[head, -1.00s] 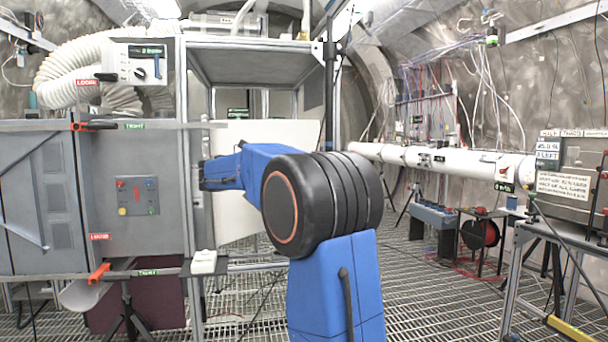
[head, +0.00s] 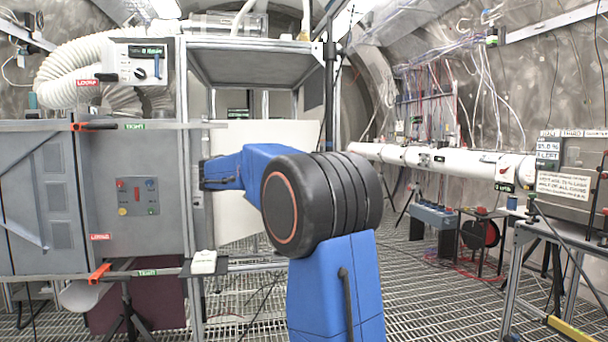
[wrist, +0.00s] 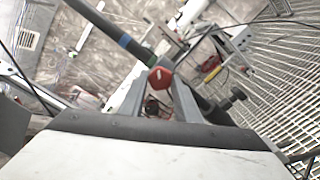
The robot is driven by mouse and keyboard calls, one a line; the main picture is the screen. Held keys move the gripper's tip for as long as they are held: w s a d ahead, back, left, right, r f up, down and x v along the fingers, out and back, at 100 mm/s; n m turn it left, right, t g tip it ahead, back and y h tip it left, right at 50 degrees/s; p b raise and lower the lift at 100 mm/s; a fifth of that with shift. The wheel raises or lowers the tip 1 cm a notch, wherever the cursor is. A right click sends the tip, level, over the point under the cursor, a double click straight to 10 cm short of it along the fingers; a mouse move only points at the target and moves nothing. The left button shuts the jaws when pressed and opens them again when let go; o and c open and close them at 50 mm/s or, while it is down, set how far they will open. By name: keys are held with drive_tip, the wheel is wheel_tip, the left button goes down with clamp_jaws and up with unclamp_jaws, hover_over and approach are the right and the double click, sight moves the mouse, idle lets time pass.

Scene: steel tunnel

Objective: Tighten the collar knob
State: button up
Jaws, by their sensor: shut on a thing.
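The collar knob (wrist: 160,76) is a red, many-sided knob with a white mark on its face, seen in the wrist view. It sits at a dark rod (wrist: 115,38) with a blue band and a green end. My gripper (wrist: 157,90) has its two grey fingers on either side of the knob and is shut on it. The finger contact is partly hidden by the knob. In the head view my blue arm reaches left and away, and I cannot make out the fingers or the held knob there.
A grey cabinet (head: 110,225) with orange handles and loose and tight labels stands at left. A steel frame (head: 250,66) is behind my arm. A white pipe (head: 455,160) runs along the right.

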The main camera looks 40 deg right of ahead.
drive_tip(key=shift+m, duration=0.6)
drive_tip(key=o, duration=1)
drive_tip(key=shift+a, duration=0.1)
drive_tip(key=shift+o, duration=0.2)
drive_tip(key=shift+w, duration=0.1)
